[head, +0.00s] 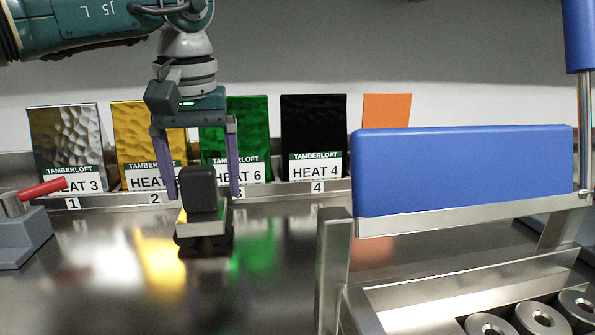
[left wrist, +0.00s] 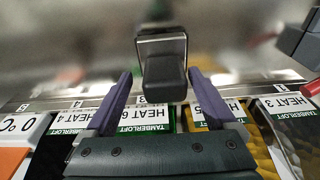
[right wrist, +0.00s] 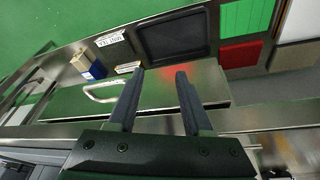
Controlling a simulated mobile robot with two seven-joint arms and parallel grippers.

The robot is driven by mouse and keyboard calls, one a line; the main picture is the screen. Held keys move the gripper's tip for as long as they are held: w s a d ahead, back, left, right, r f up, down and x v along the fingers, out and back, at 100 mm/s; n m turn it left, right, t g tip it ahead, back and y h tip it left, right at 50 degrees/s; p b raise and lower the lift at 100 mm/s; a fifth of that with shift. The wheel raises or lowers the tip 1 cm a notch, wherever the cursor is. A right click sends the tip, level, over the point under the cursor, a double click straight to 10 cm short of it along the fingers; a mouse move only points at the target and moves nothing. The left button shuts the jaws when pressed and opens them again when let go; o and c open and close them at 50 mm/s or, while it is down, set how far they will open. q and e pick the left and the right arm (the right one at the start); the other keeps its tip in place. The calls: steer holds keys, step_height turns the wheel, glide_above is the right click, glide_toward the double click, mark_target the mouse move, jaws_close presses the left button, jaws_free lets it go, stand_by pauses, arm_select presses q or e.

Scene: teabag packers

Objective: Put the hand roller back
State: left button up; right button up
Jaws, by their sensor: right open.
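The hand roller (head: 203,228) appears to be the dark tool standing on the steel counter, with an upright black handle over a metal and dark base. It also shows in the left wrist view (left wrist: 163,48). My left gripper (head: 202,192) is open, pointing down, with one purple finger on each side of the handle. In the left wrist view the fingers (left wrist: 160,74) are apart, with gaps beside the handle. My right gripper (right wrist: 159,72) is open and empty; it is outside the head view.
Several foil pouches stand along the back ledge, among them a green one (head: 238,118) and a black one (head: 314,125). A grey block with a red lever (head: 42,190) stands at left. A blue panel (head: 460,170) on a steel frame stands at right.

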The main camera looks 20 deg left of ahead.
mark_target(207, 216)
arm_select(q)
steer(key=shift+r, duration=0.3)
step_height(207, 216, up, 13)
steer(key=s+d+p, duration=0.1)
steer(key=shift+s+f+p, duration=0.15)
steer(key=shift+s+p, duration=0.1)
steer(key=shift+p, duration=0.15)
steer(key=shift+d, duration=0.15)
